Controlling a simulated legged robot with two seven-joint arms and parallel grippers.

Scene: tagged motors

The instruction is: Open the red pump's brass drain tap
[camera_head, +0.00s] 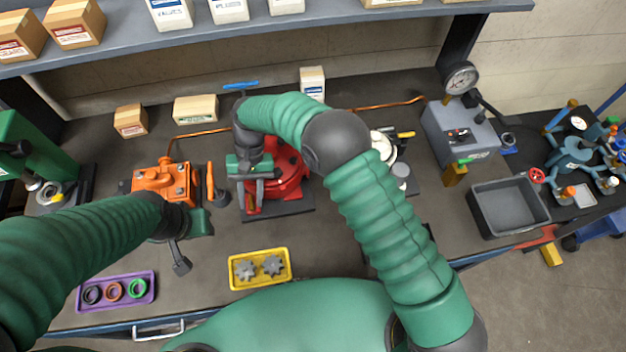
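The red pump (291,178) stands on a dark base plate in the middle of the bench, partly covered by my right arm. My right gripper (252,199) points down at the pump's left front side. Its two grey fingers look apart, with some red of the pump between them. I cannot make out the brass drain tap; the gripper may hide it. My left gripper (181,262) hangs over the bench in front of the orange pump (163,181), clear of the red one. Its fingers are seen too edge-on to tell their opening.
A yellow tray (234,284) with gears and a purple tray (151,278) with rings lie at the front. A grey bin (508,207) and a gauge unit (460,130) stand right. Small boxes line the back below a shelf (300,29). Bench between the trays is clear.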

